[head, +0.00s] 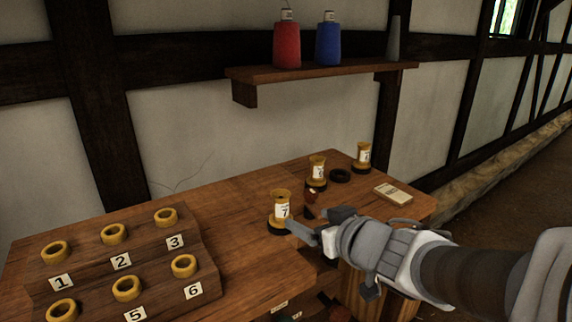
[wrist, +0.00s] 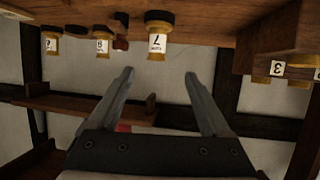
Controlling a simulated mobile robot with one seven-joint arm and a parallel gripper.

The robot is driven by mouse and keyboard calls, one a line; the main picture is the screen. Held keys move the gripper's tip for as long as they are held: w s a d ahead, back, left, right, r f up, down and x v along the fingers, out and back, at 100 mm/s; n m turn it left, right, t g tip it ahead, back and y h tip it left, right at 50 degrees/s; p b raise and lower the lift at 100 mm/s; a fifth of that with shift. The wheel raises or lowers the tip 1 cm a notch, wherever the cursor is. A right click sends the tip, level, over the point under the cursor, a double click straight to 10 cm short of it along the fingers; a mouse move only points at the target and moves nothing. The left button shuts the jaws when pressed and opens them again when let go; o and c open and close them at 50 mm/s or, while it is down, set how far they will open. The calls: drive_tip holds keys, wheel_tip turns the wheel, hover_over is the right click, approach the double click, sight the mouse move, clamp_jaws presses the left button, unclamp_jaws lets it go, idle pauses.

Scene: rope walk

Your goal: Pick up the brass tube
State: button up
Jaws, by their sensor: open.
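A brass tube with a white label reading 7 (head: 281,205) stands upright on a dark round base near the table's middle. In the wrist view, which is upside down, tube 7 (wrist: 158,53) shows beyond and between my fingertips, apart from them. Two similar labelled brass tubes stand further right, one in the middle (head: 317,165) and one at the far right (head: 363,153). Which one the task means, I cannot tell. My gripper (head: 310,222) is open and empty, just right of tube 7. In the wrist view, my gripper (wrist: 158,75) shows both fingers spread.
A stepped wooden rack (head: 90,268) with numbered brass rings fills the table's left. A small reddish object (head: 311,197), a dark ring (head: 340,176) and a pale block (head: 393,194) lie to the right. A wall shelf (head: 345,70) holds red and blue spools and a grey cone.

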sight(284, 205)
drive_tip(key=p+x, duration=0.2)
drive_tip(key=x, duration=0.8)
drive_tip(key=shift+w+a+f, duration=0.1)
drive_tip(key=shift+w+f, duration=0.1)
drive_tip(key=shift+w, duration=0.1)
drive_tip(key=shift+b+x, duration=0.85)
drive_tip(key=shift+x, duration=2.25)
drive_tip(key=shift+w+r, duration=0.1)
drive_tip(key=shift+r, duration=0.05)
clamp_jaws()
